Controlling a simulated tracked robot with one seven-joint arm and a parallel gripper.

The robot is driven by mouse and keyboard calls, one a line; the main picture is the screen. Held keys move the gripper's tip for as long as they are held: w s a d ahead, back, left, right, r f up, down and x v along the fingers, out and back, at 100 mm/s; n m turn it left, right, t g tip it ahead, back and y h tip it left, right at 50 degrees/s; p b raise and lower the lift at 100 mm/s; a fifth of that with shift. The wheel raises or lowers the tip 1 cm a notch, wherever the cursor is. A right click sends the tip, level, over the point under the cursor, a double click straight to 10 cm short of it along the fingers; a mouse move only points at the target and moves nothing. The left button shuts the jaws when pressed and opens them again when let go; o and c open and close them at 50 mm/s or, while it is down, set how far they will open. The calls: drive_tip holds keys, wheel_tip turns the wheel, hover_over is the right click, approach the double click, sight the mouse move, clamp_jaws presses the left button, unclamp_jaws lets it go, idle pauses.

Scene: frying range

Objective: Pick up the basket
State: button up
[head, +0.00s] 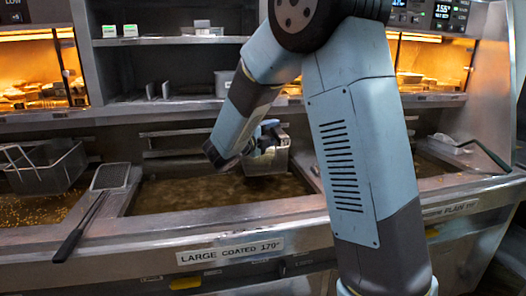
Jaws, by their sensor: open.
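A metal fry basket (278,162) sits at the back of the middle fryer vat, partly hidden by my arm. My gripper (264,143) is open at the basket's near-left side, just over its upper edge. The fingers are small and partly covered by my wrist, so I cannot tell whether they touch the basket. A second wire basket (50,172) hangs over the left vat, with its handle pointing up and left.
A black-handled tool (484,152) is at the right vat. Shelves (170,42) and lit warming bays (35,80) stand behind. My arm hides part of the right side.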

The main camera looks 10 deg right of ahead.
drive_tip(key=shift+x, duration=0.85)
drive_tip(key=shift+c, duration=0.4)
clamp_jaws()
idle(0.4)
